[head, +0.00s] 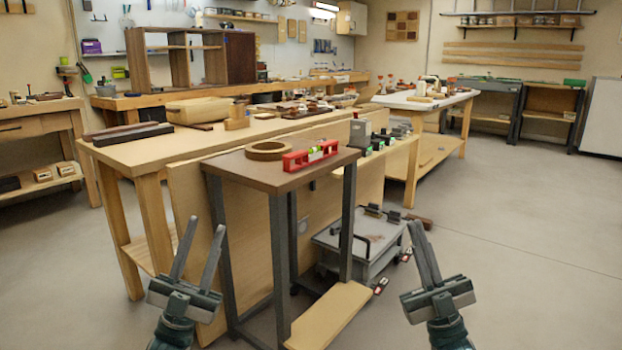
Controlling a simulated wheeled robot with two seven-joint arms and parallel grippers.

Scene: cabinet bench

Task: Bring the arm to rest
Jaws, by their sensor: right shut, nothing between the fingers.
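My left gripper (207,222) is at the lower left of the head view, pointing up and forward. Its two fingers stand apart with nothing between them. My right gripper (416,223) is at the lower right, also pointing up and forward. Its fingers are together and hold nothing. Both grippers appear in front of the small dark-topped table (232,166), one to each side of it. Neither visibly touches anything.
On the small table lie a tan ring (266,151) and a red level (310,156). A long wooden workbench (150,152) stands behind it. A grey wheeled cart (362,255) sits on the floor beside it. The floor (530,250) to the right is clear.

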